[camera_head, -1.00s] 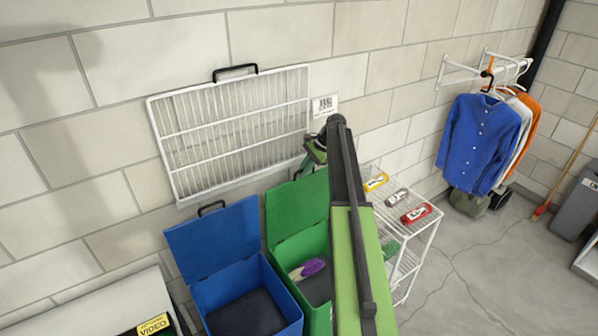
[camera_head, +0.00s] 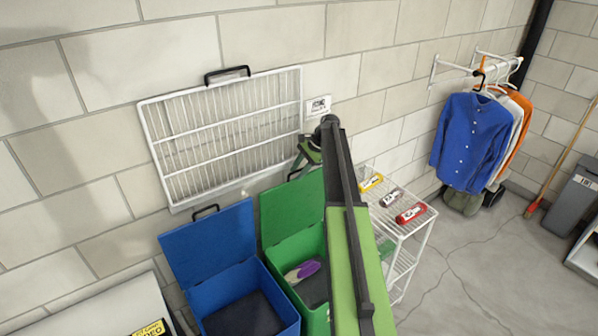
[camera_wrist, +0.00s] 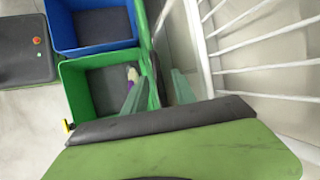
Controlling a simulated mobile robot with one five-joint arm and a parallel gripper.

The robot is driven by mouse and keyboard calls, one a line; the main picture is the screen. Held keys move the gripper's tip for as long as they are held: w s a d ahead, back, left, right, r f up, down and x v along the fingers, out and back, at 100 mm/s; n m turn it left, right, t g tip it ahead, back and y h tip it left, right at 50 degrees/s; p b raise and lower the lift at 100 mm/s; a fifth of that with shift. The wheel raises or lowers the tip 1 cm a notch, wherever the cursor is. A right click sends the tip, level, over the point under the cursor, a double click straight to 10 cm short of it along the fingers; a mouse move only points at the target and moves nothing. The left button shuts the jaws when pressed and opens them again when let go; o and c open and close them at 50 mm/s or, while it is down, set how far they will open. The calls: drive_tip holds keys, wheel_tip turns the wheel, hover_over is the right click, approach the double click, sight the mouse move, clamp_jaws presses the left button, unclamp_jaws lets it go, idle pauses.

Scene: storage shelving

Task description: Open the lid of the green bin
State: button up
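The green bin (camera_head: 282,252) stands on the floor beside the blue bin, its lid (camera_head: 290,212) raised and leaning back towards the wall. In the wrist view the green bin (camera_wrist: 75,90) is seen from above, with the raised lid (camera_wrist: 148,62) nearly edge-on. A purple-and-white item (camera_head: 302,270) lies inside. My gripper (camera_head: 307,158) is near the lid's top edge, partly hidden by my arm. In the wrist view my gripper's (camera_wrist: 158,88) two pale green fingers are apart, one on each side of the lid; I cannot tell whether either touches it.
The blue bin (camera_head: 245,297) also has its lid up. A white wire rack (camera_head: 225,135) is against the wall behind. A white wire shelf (camera_head: 410,235) with several small items stands close on the right. Open floor lies farther right.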

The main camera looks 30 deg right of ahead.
drive_tip(key=p+v, duration=1.5)
drive_tip(key=v, duration=0.2)
drive_tip(key=shift+s+r, duration=0.1)
drive_tip(key=a+f+n+g+b, duration=0.1)
drive_tip(key=a+f+b, duration=0.25)
drive_tip(key=a, duration=0.65)
drive_tip(key=a+f+n+b, duration=0.2)
drive_tip(key=a+f+b, duration=0.15)
drive_tip(key=a, duration=0.55)
drive_tip(key=a+f+n+g+b, duration=0.1)
drive_tip(key=a+f+b, duration=0.25)
drive_tip(key=a, duration=0.65)
drive_tip(key=s+a+f+n+h+b, duration=0.1)
drive_tip(key=s+a+f+n+b, duration=0.4)
drive_tip(key=s+a, duration=0.5)
drive_tip(key=s+a+f+n+h, duration=0.1)
drive_tip(key=s+n+h, duration=0.1)
drive_tip(key=s, duration=0.4)
drive_tip(key=s+f+n+h, duration=0.1)
drive_tip(key=s+f+n, duration=0.1)
drive_tip(key=s+n, duration=0.3)
drive_tip(key=shift+s+a+f+g+h, duration=0.15)
drive_tip(key=shift+s+a+g+h, duration=0.25)
drive_tip(key=shift+s, duration=0.5)
